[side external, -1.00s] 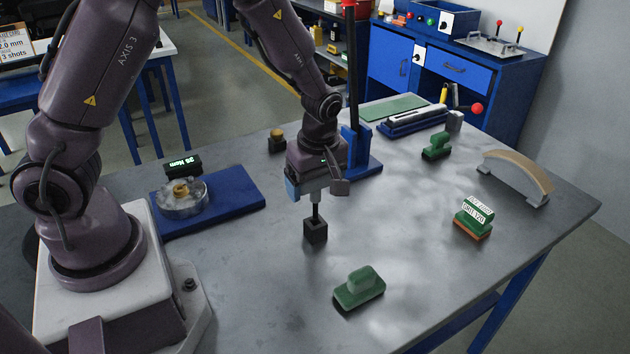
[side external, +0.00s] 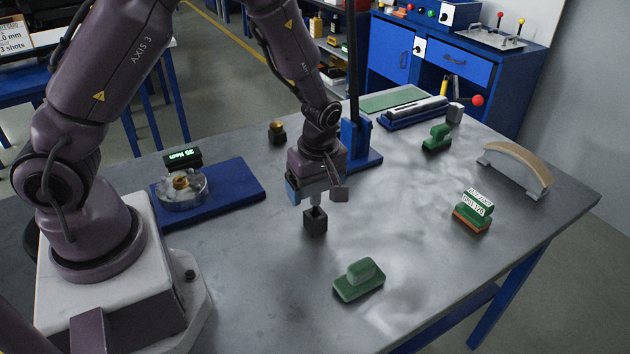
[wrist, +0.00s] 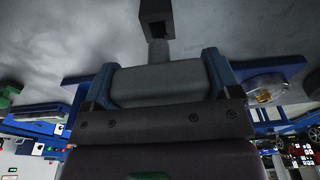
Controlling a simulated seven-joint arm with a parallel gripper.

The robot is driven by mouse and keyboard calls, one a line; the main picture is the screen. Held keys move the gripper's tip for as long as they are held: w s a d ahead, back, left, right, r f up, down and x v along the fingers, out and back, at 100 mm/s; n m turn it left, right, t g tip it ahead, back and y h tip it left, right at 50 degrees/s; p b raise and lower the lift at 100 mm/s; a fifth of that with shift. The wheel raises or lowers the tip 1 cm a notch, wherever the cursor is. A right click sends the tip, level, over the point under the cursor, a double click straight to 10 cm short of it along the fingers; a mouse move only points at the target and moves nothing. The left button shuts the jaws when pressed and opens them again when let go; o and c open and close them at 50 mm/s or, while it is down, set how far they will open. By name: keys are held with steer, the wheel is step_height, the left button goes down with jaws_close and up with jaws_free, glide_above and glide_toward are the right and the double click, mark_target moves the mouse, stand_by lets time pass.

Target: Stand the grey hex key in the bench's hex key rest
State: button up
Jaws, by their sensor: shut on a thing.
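The hex key rest is a small dark square block (side external: 315,223) with an open top, standing on the bench below my gripper (side external: 316,192). It also shows at the top of the wrist view (wrist: 156,18). My gripper is shut on the grey hex key; its blue fingers flank a wide grey handle (wrist: 160,84) in the wrist view. The key's grey shaft (wrist: 158,52) points down, upright, and its lower end meets the block's opening. A short length of shaft shows above the block. How deep the tip sits inside is hidden.
A green-handled block (side external: 359,280) lies in front to the right. A blue plate (side external: 235,195) with a round clear fixture is at left. A blue stand with a dark post (side external: 356,140) is close behind my gripper.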

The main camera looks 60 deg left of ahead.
steer(key=shift+f, duration=1.15)
steer(key=o, duration=1.4)
steer(key=shift+r, duration=0.1)
